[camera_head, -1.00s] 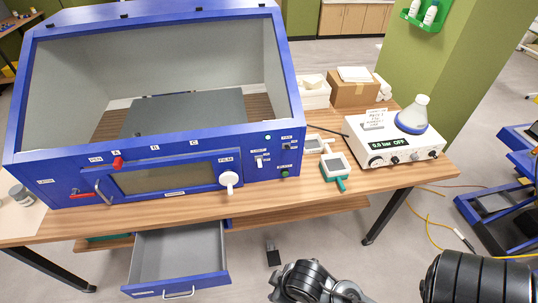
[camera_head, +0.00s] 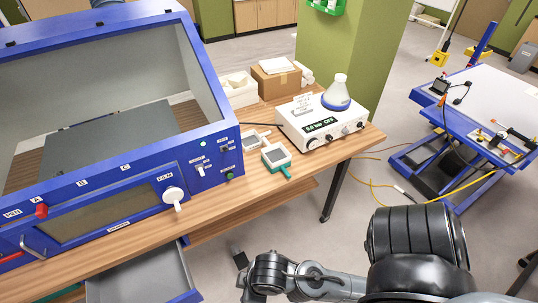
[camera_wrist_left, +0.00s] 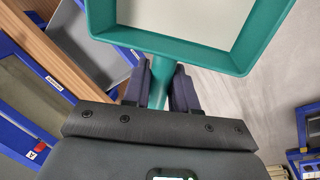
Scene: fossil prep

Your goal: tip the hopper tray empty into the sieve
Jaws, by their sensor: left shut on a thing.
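In the left wrist view my left gripper (camera_wrist_left: 162,88) is shut on the short handle of a teal square-framed tray (camera_wrist_left: 249,45). The part of its pale floor in view looks plain and bare; its far side is cut off by the frame edge. I cannot tell whether this is the hopper tray or the sieve. My left gripper does not show in the head view. A smaller square tool with a teal handle (camera_head: 275,156) lies on the bench. A similar one with a pale handle (camera_head: 252,140) lies behind it. My right gripper is out of view.
The blue cabinet (camera_head: 222,152) stands on the wooden bench (camera_head: 230,196). Its grey drawer (camera_head: 140,278) hangs open below. A pressure unit (camera_head: 320,125) bearing a flask (camera_head: 337,96) stands at right. A blue lift table (camera_head: 440,140) stands beyond open floor.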

